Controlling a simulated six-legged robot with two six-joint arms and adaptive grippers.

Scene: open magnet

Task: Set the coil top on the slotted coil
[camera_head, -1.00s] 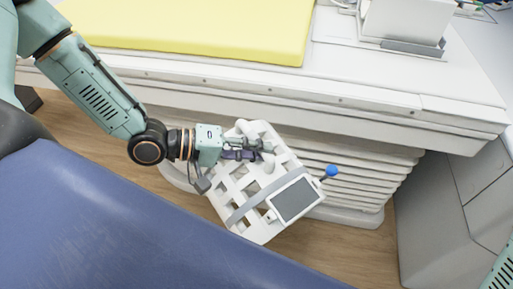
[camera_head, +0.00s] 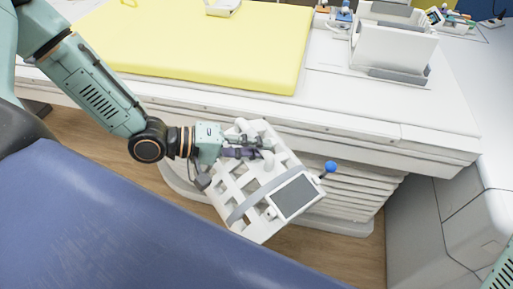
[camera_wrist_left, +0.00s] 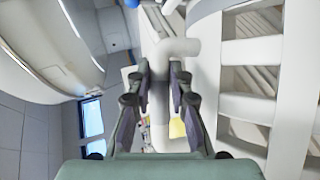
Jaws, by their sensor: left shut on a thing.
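The coil top (camera_head: 249,216) is a white lattice shell with a grey strap, a dark screen and a blue knob. It hangs tilted in front of the white table's side, above the floor. My left gripper (camera_head: 262,150) is shut on its pale bent handle. In the left wrist view the handle (camera_wrist_left: 178,47) stands between the fingers (camera_wrist_left: 160,80), with the lattice at the right. A white upright piece (camera_head: 392,45) with grey edges, apparently the slotted coil, stands on the table at the back right, apart from the coil top. My right gripper is out of view.
A yellow pad (camera_head: 200,50) covers the table's left part. Bare white tabletop (camera_head: 335,95) lies between the pad and the upright piece. Small items (camera_head: 455,20) lie at the far right. A blue padded surface (camera_head: 130,225) fills the lower left.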

